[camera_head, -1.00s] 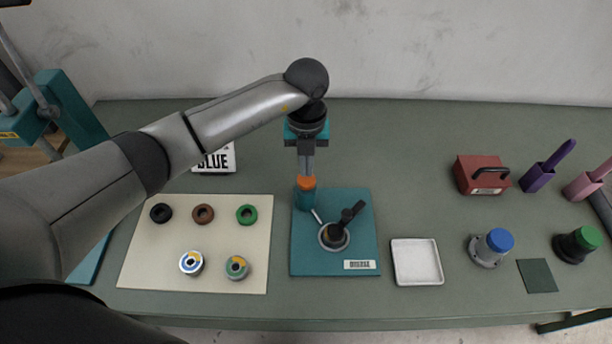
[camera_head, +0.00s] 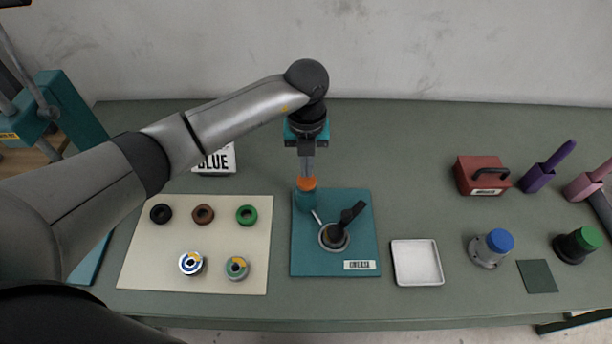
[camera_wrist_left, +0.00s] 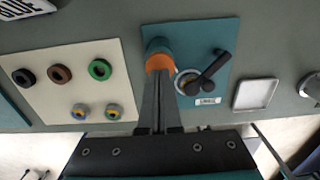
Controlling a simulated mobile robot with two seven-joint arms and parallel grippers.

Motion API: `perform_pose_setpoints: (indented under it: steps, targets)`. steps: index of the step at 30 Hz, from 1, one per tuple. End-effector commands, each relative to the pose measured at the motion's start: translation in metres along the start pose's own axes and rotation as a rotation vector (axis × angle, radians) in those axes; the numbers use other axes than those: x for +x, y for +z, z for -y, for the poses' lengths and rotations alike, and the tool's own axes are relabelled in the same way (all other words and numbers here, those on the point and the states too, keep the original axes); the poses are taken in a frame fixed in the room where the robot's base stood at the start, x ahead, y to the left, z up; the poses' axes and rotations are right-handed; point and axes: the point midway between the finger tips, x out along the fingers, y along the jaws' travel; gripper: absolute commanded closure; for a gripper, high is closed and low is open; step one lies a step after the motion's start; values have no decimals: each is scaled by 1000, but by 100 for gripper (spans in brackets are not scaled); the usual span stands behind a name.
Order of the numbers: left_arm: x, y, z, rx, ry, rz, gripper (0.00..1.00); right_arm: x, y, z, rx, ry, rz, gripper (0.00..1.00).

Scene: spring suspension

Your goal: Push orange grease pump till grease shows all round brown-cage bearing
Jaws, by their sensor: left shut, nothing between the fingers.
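The orange grease pump cap (camera_head: 306,184) tops a teal cylinder at the back left of a teal base plate (camera_head: 355,205). My left gripper (camera_head: 307,174) is shut and empty, pointing down with its fingertips at the cap's top. In the left wrist view, the shut fingers (camera_wrist_left: 159,78) overlap the orange cap (camera_wrist_left: 159,63). A round cup (camera_head: 328,247) on the plate sits under a black cone and lever (camera_head: 346,221). A brown ring (camera_head: 203,214) lies on the cream mat. My right gripper is out of view.
The cream mat (camera_head: 140,270) also holds a black ring, a green ring and two round parts with yellow marks. A white tray (camera_head: 417,280) stands right of the plate. A red box (camera_head: 481,174) and blue-capped and green-capped parts are farther right.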

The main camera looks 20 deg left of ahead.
Motion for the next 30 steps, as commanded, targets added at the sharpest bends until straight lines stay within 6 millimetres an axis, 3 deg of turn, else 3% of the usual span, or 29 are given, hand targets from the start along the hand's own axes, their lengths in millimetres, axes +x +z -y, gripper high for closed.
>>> perform_pose_setpoints:
  steps: [17, 30]
  targets:
    - [0, 0, 0, 0, 0, 0, 100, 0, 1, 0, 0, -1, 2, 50]
    - [16, 0, 0, 0, 1, 0, 100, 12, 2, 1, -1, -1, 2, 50]
